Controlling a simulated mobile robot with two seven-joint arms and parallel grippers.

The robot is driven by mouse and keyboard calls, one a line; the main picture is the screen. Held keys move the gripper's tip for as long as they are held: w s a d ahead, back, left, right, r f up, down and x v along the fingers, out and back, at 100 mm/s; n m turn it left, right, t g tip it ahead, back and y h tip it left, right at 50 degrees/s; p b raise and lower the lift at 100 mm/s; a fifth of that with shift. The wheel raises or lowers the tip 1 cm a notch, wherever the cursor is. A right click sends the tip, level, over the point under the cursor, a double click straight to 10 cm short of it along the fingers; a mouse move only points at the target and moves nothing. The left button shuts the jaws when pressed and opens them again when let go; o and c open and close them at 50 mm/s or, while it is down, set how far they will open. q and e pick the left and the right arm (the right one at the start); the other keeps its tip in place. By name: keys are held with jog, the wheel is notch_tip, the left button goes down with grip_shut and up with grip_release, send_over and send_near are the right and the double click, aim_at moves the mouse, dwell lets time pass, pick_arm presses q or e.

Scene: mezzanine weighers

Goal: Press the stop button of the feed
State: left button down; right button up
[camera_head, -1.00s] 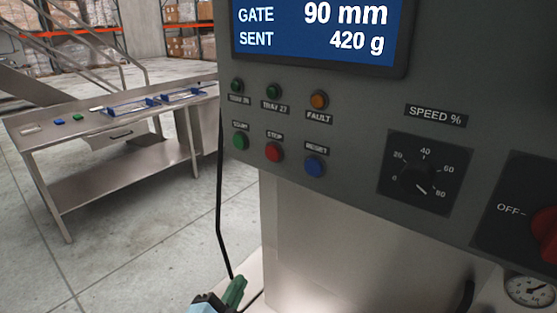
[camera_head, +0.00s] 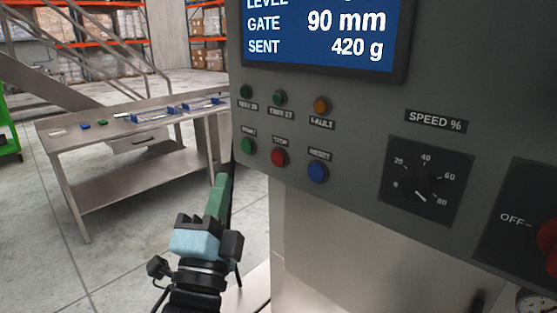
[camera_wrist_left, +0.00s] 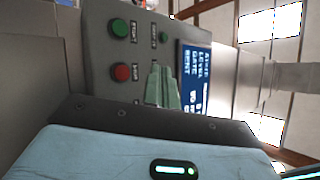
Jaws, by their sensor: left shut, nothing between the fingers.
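The red stop button (camera_head: 279,157) sits in the lower button row of the grey control panel (camera_head: 330,110), between a green start button (camera_head: 247,146) and a blue reset button (camera_head: 318,172). My left gripper (camera_head: 221,185) points up at the panel from below left, its green fingers shut and empty. It is left of and below the red button, apart from it in the head view. In the left wrist view the red button (camera_wrist_left: 121,72) shows left of the green fingers (camera_wrist_left: 163,85), with the green button (camera_wrist_left: 119,27) above it. My right gripper is out of view.
The panel also carries small lamps (camera_head: 279,98), a blue screen (camera_head: 325,35), a speed dial (camera_head: 424,186) and a red rotary switch (camera_head: 547,236). A steel table (camera_head: 130,140) with blue trays stands behind at left. Open floor lies between.

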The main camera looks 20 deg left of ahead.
aim_at(278, 159)
pick_arm(q)
jog(key=w+d+b, duration=0.1)
jog(key=w+d, duration=0.2)
jog(key=w, duration=0.5)
jog(key=shift+w, duration=0.2)
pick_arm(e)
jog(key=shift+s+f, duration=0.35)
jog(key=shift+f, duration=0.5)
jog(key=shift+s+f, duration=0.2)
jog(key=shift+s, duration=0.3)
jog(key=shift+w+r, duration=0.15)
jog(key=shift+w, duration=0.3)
pick_arm(q)
jog(key=shift+w, duration=0.1)
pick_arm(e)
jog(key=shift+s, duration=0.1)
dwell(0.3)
pick_arm(q)
jog(key=shift+w+d, duration=0.1)
jog(key=shift+w, duration=0.2)
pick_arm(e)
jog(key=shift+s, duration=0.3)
